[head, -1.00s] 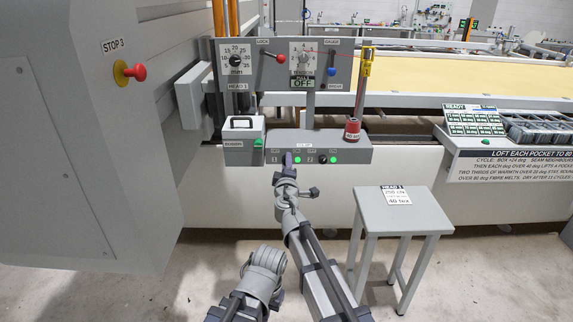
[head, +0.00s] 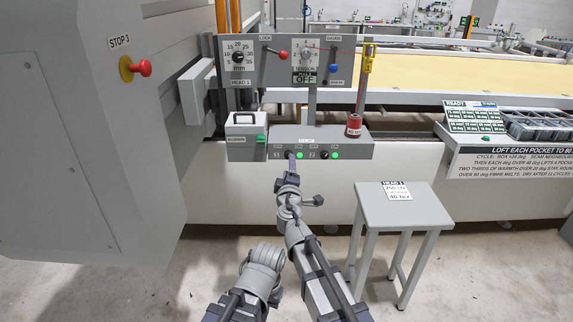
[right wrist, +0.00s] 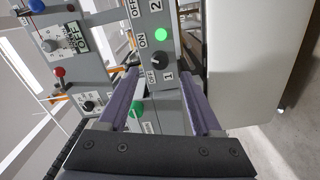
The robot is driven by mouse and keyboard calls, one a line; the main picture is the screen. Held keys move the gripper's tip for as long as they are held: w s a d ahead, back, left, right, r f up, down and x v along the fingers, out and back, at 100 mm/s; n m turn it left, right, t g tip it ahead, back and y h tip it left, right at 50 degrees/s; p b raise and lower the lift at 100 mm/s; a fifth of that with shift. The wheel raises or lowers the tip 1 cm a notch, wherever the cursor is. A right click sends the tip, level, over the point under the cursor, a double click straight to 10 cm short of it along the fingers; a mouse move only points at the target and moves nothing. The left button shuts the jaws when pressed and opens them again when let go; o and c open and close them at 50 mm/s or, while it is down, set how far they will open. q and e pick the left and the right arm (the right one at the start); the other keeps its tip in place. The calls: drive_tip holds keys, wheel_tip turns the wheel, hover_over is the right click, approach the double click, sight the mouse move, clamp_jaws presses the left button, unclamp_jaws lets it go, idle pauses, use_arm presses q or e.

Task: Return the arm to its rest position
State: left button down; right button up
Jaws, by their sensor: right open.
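My right gripper (head: 291,156) is in front of the grey switch box (head: 362,151) below the dial panel. In the right wrist view its two purple fingers (right wrist: 158,68) are apart with nothing held between them. The black knob marked 1 (right wrist: 151,77) shows in the gap between the fingertips, with a lit green lamp (right wrist: 161,34) beside it. No contact with the knob can be made out. In the head view the gripper partly covers that knob. My right arm reaches up from the bottom of the head view. My left gripper is not in view.
A dial panel (head: 342,75) with red and blue levers stands above the box. A grey stool (head: 425,212) stands at right, and a machine cabinet with a red stop button (head: 144,68) at left.

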drive_tip(key=shift+s, duration=0.9)
drive_tip(key=s+d+f+m+g+h, duration=0.3)
drive_tip(key=d+f+m, duration=0.15)
drive_tip(key=d, duration=0.35)
drive_tip(key=s+d+f+m+g+h, duration=0.3)
drive_tip(key=s+d+f+m, duration=0.15)
drive_tip(key=d, duration=0.35)
drive_tip(key=s+d+f+m+g+y, duration=0.1)
drive_tip(key=s+d+f+m+g, duration=0.4)
drive_tip(key=s+f, duration=0.4)
drive_tip(key=s+a+f+g+y, duration=0.4)
drive_tip(key=s+a+g+y, duration=0.15)
drive_tip(key=s, duration=0.45)
drive_tip(key=s+a+r+n+g+h+p, duration=0.1)
drive_tip(key=s+a+r+p, duration=0.1)
drive_tip(key=a, duration=0.3)
drive_tip(key=s+a+r+n+p, duration=0.2)
drive_tip(key=s+a+r+p, duration=0.1)
drive_tip(key=a, duration=0.3)
drive_tip(key=shift+s+r+g+h+p, duration=0.35)
drive_tip(key=shift+s+r, duration=0.05)
drive_tip(key=shift+s, duration=0.35)
